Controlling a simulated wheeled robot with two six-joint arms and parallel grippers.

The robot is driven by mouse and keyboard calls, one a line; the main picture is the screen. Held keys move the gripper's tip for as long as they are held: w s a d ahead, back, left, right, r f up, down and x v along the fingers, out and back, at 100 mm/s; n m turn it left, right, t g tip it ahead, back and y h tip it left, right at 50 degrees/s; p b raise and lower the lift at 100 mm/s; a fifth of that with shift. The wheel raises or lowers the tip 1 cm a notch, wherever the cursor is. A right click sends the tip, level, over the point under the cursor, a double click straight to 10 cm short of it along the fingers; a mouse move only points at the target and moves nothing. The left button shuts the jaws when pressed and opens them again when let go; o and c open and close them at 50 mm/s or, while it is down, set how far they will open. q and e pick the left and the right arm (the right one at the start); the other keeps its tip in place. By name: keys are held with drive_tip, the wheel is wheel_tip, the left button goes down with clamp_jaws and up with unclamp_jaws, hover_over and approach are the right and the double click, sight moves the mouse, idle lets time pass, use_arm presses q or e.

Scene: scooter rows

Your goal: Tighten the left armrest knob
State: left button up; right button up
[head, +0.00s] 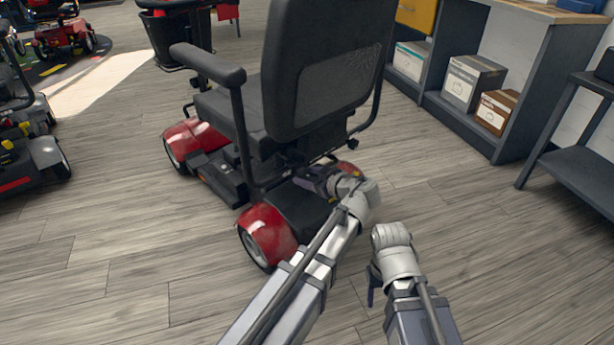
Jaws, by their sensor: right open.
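A red and black mobility scooter (268,235) stands with its back to me. Its left armrest (207,64) is a black padded arm on a dark post that runs down beside the black seat (225,112). I cannot clearly make out the left armrest knob; the area under the seat back is dark and partly covered. My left gripper (312,180) is low behind the seat, above the rear cover, pointing left. Its dark fingers blend with the frame, so their opening is unclear. My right gripper (372,287) is open and empty, pointing down, right of the scooter.
A dark knob (352,143) shows on the right side under the seat back. A shelf (468,122) with boxes and a dark side table (580,165) stand at the right. Other scooters (30,150) are at the left. Grey floor is clear on both sides.

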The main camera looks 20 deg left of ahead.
use_arm(q)
clamp_jaws()
drive_tip(key=shift+m, duration=0.3)
drive_tip(key=shift+w+d+f+m+g+y, duration=0.1)
drive_tip(key=shift+w+m+g+y, duration=0.15)
drive_tip(key=shift+m+g, duration=0.4)
drive_tip(key=shift+m+g+y+b, duration=0.35)
drive_tip(key=shift+m+g+y, duration=0.1)
drive_tip(key=shift+m, duration=0.5)
drive_tip(key=m+b, duration=0.1)
drive_tip(key=m+g+y, duration=0.1)
drive_tip(key=m, duration=0.1)
drive_tip(key=shift+d+f+g+b, duration=0.1)
drive_tip(key=shift+f+g+b, duration=0.1)
drive_tip(key=shift+g+b, duration=0.15)
drive_tip(key=shift+m+g+y+b, duration=0.25)
drive_tip(key=shift+m+y+b, duration=0.35)
drive_tip(key=shift+m, duration=0.3)
drive_tip(key=shift+r, duration=0.1)
